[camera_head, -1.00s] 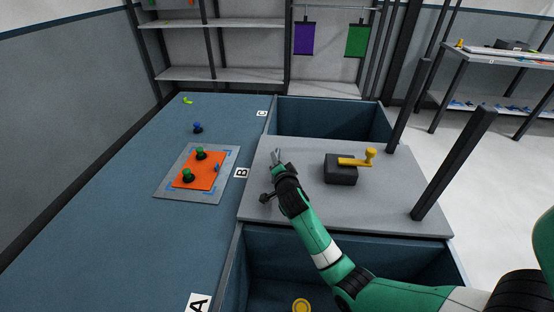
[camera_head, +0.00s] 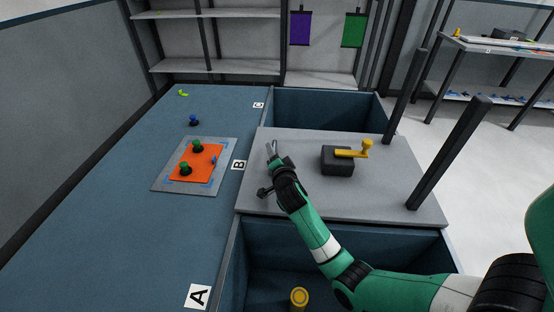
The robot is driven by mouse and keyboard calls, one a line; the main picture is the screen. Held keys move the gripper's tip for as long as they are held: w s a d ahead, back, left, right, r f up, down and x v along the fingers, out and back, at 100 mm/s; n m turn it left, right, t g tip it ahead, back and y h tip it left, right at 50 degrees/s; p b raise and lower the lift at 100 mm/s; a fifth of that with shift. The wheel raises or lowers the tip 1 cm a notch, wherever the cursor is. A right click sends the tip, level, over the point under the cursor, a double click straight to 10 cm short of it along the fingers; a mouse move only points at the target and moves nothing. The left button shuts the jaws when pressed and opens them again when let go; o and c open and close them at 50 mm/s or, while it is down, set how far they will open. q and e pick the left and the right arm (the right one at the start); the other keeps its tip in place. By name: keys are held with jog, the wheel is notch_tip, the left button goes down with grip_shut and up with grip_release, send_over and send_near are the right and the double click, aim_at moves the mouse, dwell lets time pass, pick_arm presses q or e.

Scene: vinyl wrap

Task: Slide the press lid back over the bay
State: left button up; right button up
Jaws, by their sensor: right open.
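The press lid appears to be the flat grey panel (camera_head: 385,195), which lies over the middle bay beside label B. A black block (camera_head: 337,161) with a yellow handle (camera_head: 352,153) stands on it. My right gripper (camera_head: 272,150) is open and empty above the panel's left part, left of the block and apart from the yellow handle. I cannot tell whether its fingers touch the panel. A small dark knob-like part (camera_head: 264,191) shows beside my wrist; I cannot tell what it belongs to. My left gripper is not in view.
The back bay (camera_head: 325,108) by label C and the front bay (camera_head: 262,245) by label A are open. A yellow round piece (camera_head: 299,297) is in the front bay. An orange sheet (camera_head: 208,158) with green knobs lies on a grey plate to the left. Dark posts (camera_head: 447,155) rise at right.

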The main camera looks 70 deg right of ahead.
jog(key=p+v, duration=0.2)
jog(key=v, duration=0.7)
jog(key=shift+s+a+r+p, duration=0.1)
jog(key=shift+a+r+p, duration=0.05)
jog(key=shift+p, duration=0.15)
jog(key=shift+s+a, duration=0.3)
jog(key=shift+a, duration=0.1)
